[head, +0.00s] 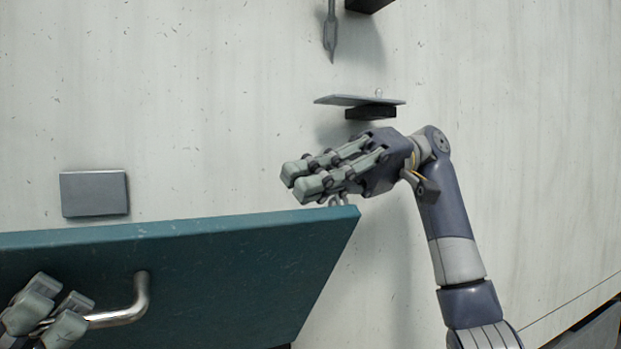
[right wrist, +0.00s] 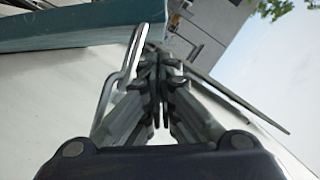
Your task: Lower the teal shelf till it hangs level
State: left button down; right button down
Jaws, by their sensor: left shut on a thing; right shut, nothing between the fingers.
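The teal shelf (head: 215,270) fills the lower left of the head view, its long upper edge rising slightly to the right. It also shows at the upper left of the right wrist view (right wrist: 85,36). A bent metal handle (head: 138,299) is on its face. My left gripper (head: 52,302) is shut on this handle at the lower left. My right gripper (head: 296,181) is shut and empty, just above the shelf's right corner. Its closed fingers fill the middle of the right wrist view (right wrist: 158,80). Small metal loops at that corner are partly hidden behind it.
A grey rectangular plate (head: 95,194) is on the pale wall (head: 210,90) above the shelf. A small grey ledge with a dark block (head: 371,112) sticks out above my right gripper. A pointed metal rod (head: 330,35) hangs higher up. The wall to the right is mostly bare.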

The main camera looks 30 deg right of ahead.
aim_at(215, 223)
pick_arm(q)
jog(key=shift+w, duration=0.1)
pick_arm(e)
jog(key=x, duration=0.7)
jog(key=shift+a, duration=0.15)
jog(key=shift+s+f, duration=0.35)
jog(key=shift+s, duration=0.15)
pick_arm(q)
jog(key=shift+w+a, duration=0.15)
jog(key=shift+w, duration=0.05)
pick_arm(e)
jog(key=shift+s+a+f+n, duration=0.2)
jog(key=shift+s+f+n, duration=0.1)
jog(key=shift+s, duration=0.05)
pick_arm(q)
jog(key=c, duration=1.9)
grip_release()
jog(key=shift+s, duration=0.1)
pick_arm(e)
jog(key=shift+d, duration=0.15)
